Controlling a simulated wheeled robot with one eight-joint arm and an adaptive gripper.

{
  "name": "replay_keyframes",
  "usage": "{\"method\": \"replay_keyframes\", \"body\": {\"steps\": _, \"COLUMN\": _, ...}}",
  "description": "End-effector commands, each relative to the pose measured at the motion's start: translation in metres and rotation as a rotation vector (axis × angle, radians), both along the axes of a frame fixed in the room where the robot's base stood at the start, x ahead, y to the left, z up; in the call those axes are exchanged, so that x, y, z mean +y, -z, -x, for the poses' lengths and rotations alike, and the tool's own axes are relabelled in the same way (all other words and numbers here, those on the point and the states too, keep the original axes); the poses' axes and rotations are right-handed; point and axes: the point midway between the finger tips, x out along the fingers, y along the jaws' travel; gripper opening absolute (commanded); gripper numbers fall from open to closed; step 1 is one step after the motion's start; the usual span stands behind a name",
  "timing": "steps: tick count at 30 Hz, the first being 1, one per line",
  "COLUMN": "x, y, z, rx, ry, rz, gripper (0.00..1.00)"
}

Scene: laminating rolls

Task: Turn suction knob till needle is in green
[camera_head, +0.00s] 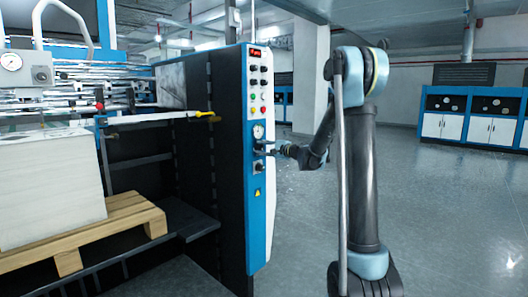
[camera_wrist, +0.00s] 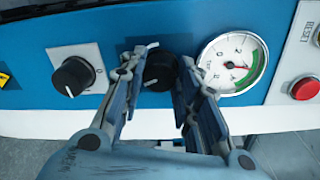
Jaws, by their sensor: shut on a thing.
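The suction knob (camera_wrist: 160,70) is black and round, on the blue control panel (camera_wrist: 185,30). It sits between the two fingers of my gripper (camera_wrist: 160,72) in the wrist view, partly hidden by them. My gripper is shut on it. In the head view the gauge (camera_head: 258,131) sits just above my gripper (camera_head: 267,149), at the panel's front.
Another black knob (camera_wrist: 73,76) on a white plate is left of the fingers. A red button (camera_wrist: 305,89) is right of the gauge. In the head view, a paper stack (camera_head: 50,185) lies on a wooden pallet (camera_head: 75,240) at left. Open floor lies at right.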

Motion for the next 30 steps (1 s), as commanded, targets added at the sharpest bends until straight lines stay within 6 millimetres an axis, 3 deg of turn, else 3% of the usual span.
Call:
{"method": "replay_keyframes", "body": {"steps": 9, "x": 0.000, "y": 0.002, "z": 0.001, "rx": -0.001, "ry": -0.001, "rz": 0.004, "gripper": 0.06}}
{"method": "replay_keyframes", "body": {"steps": 10, "x": 0.000, "y": 0.002, "z": 0.001, "rx": -0.001, "ry": -0.001, "rz": 0.004, "gripper": 0.36}}
{"method": "replay_keyframes", "body": {"steps": 12, "x": 0.000, "y": 0.001, "z": 0.001, "rx": -0.001, "ry": -0.001, "rz": 0.004, "gripper": 0.51}}
{"method": "replay_keyframes", "body": {"steps": 23, "x": -0.001, "y": 0.000, "z": 0.002, "rx": 0.000, "ry": -0.001, "rz": 0.001, "gripper": 0.51}}
{"method": "replay_keyframes", "body": {"steps": 30, "x": -0.022, "y": -0.001, "z": 0.018, "rx": 0.000, "ry": 0.001, "rz": 0.002, "gripper": 0.51}}
